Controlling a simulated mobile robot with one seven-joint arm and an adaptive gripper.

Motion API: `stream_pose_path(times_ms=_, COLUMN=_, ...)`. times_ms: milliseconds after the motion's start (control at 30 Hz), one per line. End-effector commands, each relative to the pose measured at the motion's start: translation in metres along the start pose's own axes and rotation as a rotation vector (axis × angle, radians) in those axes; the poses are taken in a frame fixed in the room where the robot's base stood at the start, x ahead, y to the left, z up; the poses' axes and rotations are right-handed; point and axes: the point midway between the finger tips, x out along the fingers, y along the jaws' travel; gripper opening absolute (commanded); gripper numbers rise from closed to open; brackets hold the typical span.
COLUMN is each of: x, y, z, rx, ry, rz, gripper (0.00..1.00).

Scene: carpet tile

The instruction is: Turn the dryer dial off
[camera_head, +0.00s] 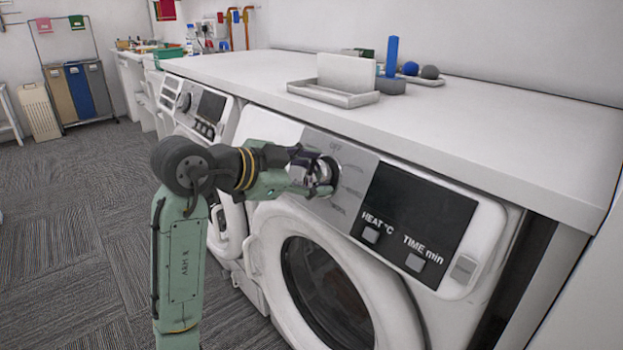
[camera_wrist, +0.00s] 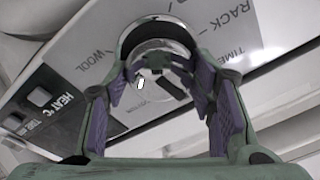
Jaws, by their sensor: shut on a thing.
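The dryer (camera_head: 420,285) is the white front-loading machine at the right, with HEAT and TIME buttons and a dark display (camera_head: 415,208). Its round silver dial (camera_head: 328,176) sits on a grey panel to the left of the display, with OFF printed above it. My gripper (camera_head: 312,178) reaches the dial from the left, and its fingers are shut on the dial. In the wrist view, the purple-padded fingers (camera_wrist: 165,105) stand on either side of the shiny dial (camera_wrist: 158,45). A small white mark shows on the dial's face. The fingers hide part of the dial in the head view.
A second white machine (camera_head: 195,115) with its own dial stands to the left. A white worktop (camera_head: 480,125) runs above both, holding a tray (camera_head: 333,95), a blue cylinder (camera_head: 392,55) and balls. Carpeted floor (camera_head: 70,240) is open at the left.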

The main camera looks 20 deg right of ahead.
Motion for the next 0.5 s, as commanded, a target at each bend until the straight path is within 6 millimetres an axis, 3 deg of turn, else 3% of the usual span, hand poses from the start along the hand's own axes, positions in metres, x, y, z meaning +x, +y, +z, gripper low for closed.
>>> stream_pose_path(times_ms=500, x=-0.0002, y=0.0004, z=0.0004, rx=0.187, ry=0.008, rz=0.014, gripper=0.23)
